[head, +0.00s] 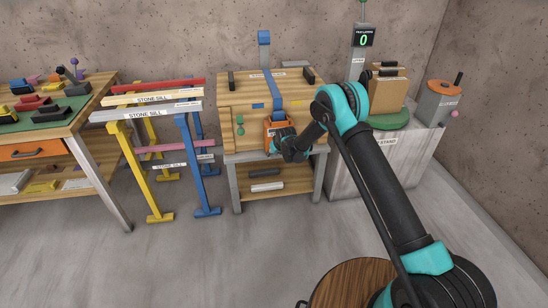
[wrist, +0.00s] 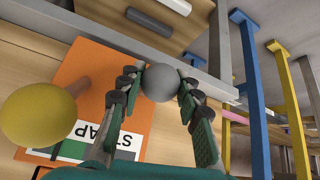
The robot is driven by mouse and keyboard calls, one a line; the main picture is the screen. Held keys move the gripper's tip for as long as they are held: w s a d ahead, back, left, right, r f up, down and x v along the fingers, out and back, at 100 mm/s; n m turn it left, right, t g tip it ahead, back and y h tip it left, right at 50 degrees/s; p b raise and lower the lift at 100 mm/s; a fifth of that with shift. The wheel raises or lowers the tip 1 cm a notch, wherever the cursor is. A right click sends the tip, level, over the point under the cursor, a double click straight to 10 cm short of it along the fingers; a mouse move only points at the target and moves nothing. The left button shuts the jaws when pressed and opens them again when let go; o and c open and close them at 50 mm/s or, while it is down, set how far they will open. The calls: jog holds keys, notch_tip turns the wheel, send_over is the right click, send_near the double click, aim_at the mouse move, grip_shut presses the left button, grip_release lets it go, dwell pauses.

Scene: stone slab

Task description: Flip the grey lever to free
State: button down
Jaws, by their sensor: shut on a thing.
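The grey lever shows as a round grey knob (wrist: 159,82) in the wrist view; its stem is hidden. My gripper (wrist: 161,90) has its fingers on both sides of the knob, shut on it. Behind is an orange box (wrist: 88,62) with a white and green label, upside down, partly covered by a finger; the letters I can read look like "STRAP". In the head view the orange box (head: 270,122) sits on the front of the wooden bench, below a blue strap (head: 277,103). My gripper (head: 284,143) is at its front, and the lever is hidden there.
A yellow ball knob (wrist: 38,115) on a brown stem stands close beside my gripper. A blue and yellow rack (head: 160,170) holding bars stands left of the bench (head: 240,90). A stand with a green turntable (head: 388,121) is at the right. Floor in front is clear.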

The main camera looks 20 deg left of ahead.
jog(key=shift+r+g, duration=0.4)
jog(key=shift+r, duration=0.05)
jog(key=shift+w+a+r, duration=0.15)
jog(key=shift+w+r, duration=0.05)
jog(key=shift+r, duration=0.2)
jog(key=c, duration=1)
grip_release()
jog(key=v, duration=1.2)
jog(key=shift+w+a+r, duration=0.1)
jog(key=shift+a, duration=0.1)
jog(key=shift+d, duration=0.1)
